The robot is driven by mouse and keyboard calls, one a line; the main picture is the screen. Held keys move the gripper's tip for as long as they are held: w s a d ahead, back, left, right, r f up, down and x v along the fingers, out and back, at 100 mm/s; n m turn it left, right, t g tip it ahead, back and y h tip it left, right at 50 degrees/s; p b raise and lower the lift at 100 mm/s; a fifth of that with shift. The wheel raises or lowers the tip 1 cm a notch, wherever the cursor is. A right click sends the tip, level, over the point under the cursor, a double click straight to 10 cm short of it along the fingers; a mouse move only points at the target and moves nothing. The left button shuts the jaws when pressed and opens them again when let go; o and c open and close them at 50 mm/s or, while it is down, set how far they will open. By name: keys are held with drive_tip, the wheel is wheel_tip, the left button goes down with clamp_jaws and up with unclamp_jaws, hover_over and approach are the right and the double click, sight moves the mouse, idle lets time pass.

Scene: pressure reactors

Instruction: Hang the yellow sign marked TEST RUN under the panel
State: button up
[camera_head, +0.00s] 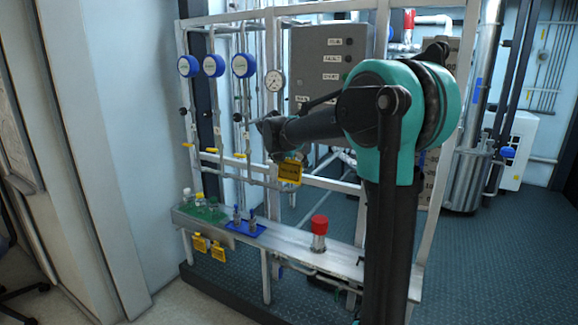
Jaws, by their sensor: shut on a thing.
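A yellow sign (290,173) hangs at the end of my arm, in front of the frame's rails; its lettering is too small to read. My gripper (287,158) is shut on this sign at its top, and the fingers are small and partly hidden by the wrist. The grey panel (318,50) with several labels and dark knobs is fixed on the frame above and behind the arm. The arm covers part of the panel's lower area. The sign is below the panel's level and looks apart from it.
The shelf holds a green tray (203,212), a blue tray (244,229) with bottles, and a red-capped cylinder (319,232). Blue gauges (213,65) and yellow-handled valves (212,150) stand left of the arm.

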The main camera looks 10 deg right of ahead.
drive_tip(key=shift+w+d+f, duration=0.3)
drive_tip(key=shift+w+d, duration=0.45)
drive_tip(key=shift+w, duration=0.25)
drive_tip(key=shift+w+d+f, duration=0.25)
drive_tip(key=shift+w+d, duration=0.5)
drive_tip(key=shift+w, duration=0.2)
drive_tip(key=o, duration=1.5)
